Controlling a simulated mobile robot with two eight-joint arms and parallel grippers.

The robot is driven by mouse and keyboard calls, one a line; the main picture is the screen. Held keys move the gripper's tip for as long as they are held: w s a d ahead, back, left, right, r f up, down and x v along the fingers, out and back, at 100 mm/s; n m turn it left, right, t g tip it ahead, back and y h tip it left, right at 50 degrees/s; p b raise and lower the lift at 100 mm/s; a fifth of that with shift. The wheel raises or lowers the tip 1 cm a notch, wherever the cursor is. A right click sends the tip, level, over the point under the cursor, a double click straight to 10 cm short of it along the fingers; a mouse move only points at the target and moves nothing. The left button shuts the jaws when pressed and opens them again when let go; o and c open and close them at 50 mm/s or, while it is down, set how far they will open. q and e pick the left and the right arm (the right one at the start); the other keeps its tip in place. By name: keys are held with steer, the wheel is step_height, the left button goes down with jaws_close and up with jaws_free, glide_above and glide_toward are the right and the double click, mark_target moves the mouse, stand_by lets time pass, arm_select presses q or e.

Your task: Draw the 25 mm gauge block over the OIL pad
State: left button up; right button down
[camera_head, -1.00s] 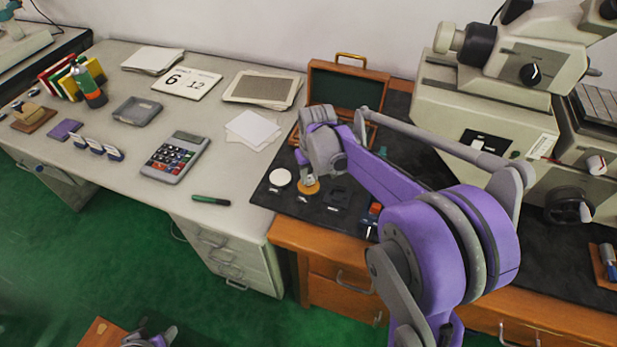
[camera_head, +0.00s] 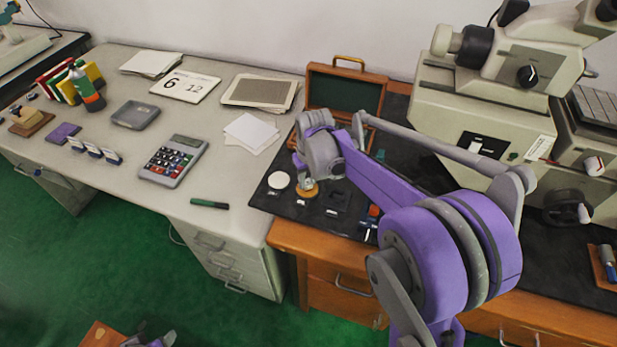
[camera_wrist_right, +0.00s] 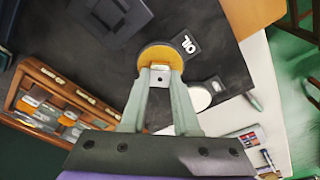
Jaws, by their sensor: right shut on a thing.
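The OIL pad, a round amber disc, lies on the black mat; it shows in the head view (camera_head: 309,194) and the wrist view (camera_wrist_right: 160,50), beside its "OIL" label (camera_wrist_right: 187,43). My right gripper (camera_wrist_right: 161,73) is shut on the small metal gauge block (camera_wrist_right: 161,79). The block is at the pad's near edge in the wrist view; I cannot tell whether it touches the pad. In the head view my right gripper (camera_head: 307,182) points down at the pad. A purple and grey part of my left gripper (camera_head: 163,339) shows at the bottom edge; its jaws are not clear.
A white round pad (camera_head: 279,180) lies left of the OIL pad, and a dark square item (camera_head: 335,199) lies right. An open wooden case (camera_head: 346,72) stands behind, its slotted tray (camera_wrist_right: 55,105) close to my fingers. A large instrument (camera_head: 480,110) stands right.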

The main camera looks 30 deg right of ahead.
steer(key=shift+r, duration=0.1)
steer(key=shift+r+p, duration=1.4)
steer(key=shift+r, duration=1.05)
arm_select(q)
steer(key=r, duration=0.1)
steer(key=w+r, duration=0.1)
steer(key=r, duration=0.1)
steer(key=shift+w+r, duration=0.15)
steer(key=shift+r, duration=0.15)
